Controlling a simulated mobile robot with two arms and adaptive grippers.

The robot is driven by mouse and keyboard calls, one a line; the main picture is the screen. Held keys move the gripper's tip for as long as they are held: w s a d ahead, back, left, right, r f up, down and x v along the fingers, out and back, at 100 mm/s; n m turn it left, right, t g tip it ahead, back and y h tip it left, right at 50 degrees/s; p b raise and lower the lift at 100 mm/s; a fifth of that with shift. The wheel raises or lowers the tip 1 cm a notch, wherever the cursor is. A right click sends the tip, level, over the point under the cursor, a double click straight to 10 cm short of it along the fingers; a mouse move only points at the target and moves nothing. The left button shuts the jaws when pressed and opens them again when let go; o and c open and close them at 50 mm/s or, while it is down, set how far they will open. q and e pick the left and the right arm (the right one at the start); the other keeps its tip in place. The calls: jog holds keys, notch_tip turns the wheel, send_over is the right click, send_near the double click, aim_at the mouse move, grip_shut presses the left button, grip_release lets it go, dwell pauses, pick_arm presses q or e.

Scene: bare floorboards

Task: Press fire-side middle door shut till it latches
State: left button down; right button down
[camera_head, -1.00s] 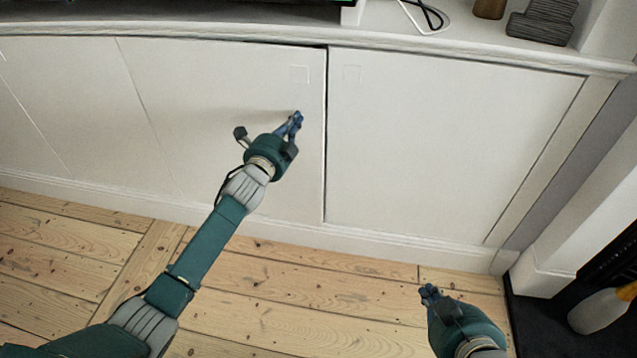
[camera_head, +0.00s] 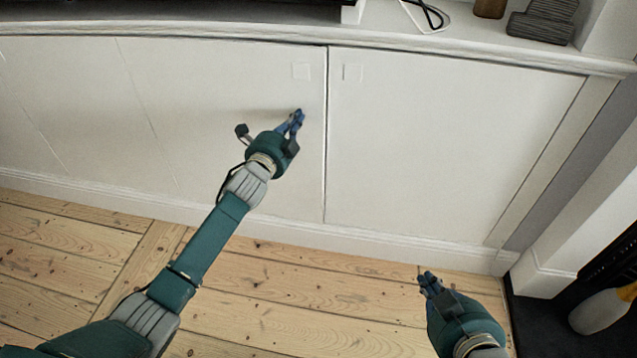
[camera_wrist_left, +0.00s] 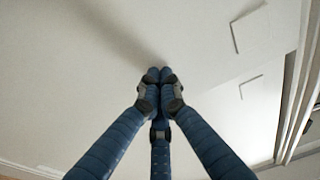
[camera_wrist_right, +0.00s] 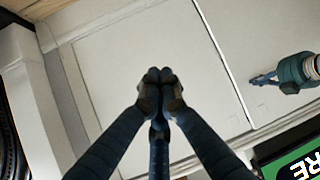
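The white door left of the central seam (camera_head: 225,85) is a flat panel with a small square mark near its top right corner. It looks about flush with the white door to its right (camera_head: 450,140), with a thin seam between them. My left gripper (camera_head: 298,115) has its fingers together and empty. Its tips are at the left door's face, close to the seam; in the left wrist view (camera_wrist_left: 160,75) they look at or very near the panel, but contact is hard to confirm. My right gripper (camera_head: 428,282) is shut and empty, low in front of the cabinet (camera_wrist_right: 158,75).
The cabinet top (camera_head: 460,45) carries a dark woven object (camera_head: 543,20) and a cable. A fireplace surround (camera_head: 580,210) stands at the right, with a pale bottle-like object (camera_head: 597,312) on the dark hearth. The floorboards (camera_head: 300,300) are clear.

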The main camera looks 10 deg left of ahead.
pick_arm(q)
jog(key=shift+w+d, duration=0.1)
pick_arm(e)
jog(key=shift+w+a+r, duration=0.1)
jog(key=shift+w+r, duration=0.1)
jog(key=shift+r, duration=0.05)
pick_arm(q)
jog(key=shift+w, duration=0.25)
pick_arm(e)
jog(key=shift+w+a+r+t, duration=0.25)
jog(key=shift+w+r+t, duration=0.25)
jog(key=shift+r+t, duration=0.15)
jog(key=shift+r, duration=0.1)
pick_arm(q)
jog(key=shift+w+d+r, duration=0.1)
jog(key=shift+w, duration=0.05)
pick_arm(e)
jog(key=shift+w+a+r, duration=0.1)
jog(key=shift+w+r, duration=0.15)
jog(key=shift+r, duration=0.05)
pick_arm(q)
jog(key=shift+w+b, duration=0.25)
jog(key=shift+b, duration=0.15)
pick_arm(e)
jog(key=shift+w+a+r+t+y, duration=0.15)
jog(key=shift+w+r+t+y, duration=0.15)
jog(key=shift+w+r+t, duration=0.3)
jog(key=shift+s+r, duration=0.1)
jog(key=shift+r, duration=0.1)
